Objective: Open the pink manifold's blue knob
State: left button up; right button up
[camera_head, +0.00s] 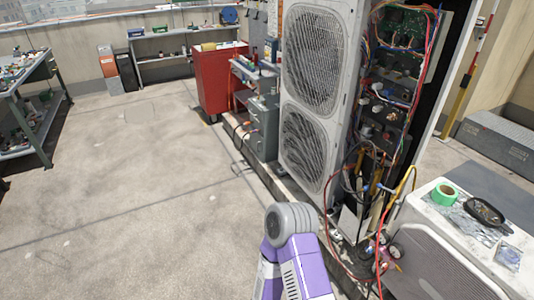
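A pink manifold (381,266) with round gauges hangs low at the right, in front of the open condenser unit and beside the white cabinet. It is small in the picture. Its blue knob cannot be made out clearly, so I cannot tell how far it is turned. Red, yellow and dark hoses run near it. Neither of my grippers is in view; only a purple and grey link of one of my arms shows at the bottom middle.
The tall condenser unit (311,100) has its right side open, with wiring exposed. A white cabinet (423,208) at the right carries green tape (445,194) and a black tray (485,211). A red tool cabinet (215,80) stands behind.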

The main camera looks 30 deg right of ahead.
aim_at(368, 249)
jog(key=z, duration=0.4)
jog(key=i, duration=1.65)
jog(key=z, duration=1.85)
jog(key=i, duration=0.7)
jog(key=z, duration=0.5)
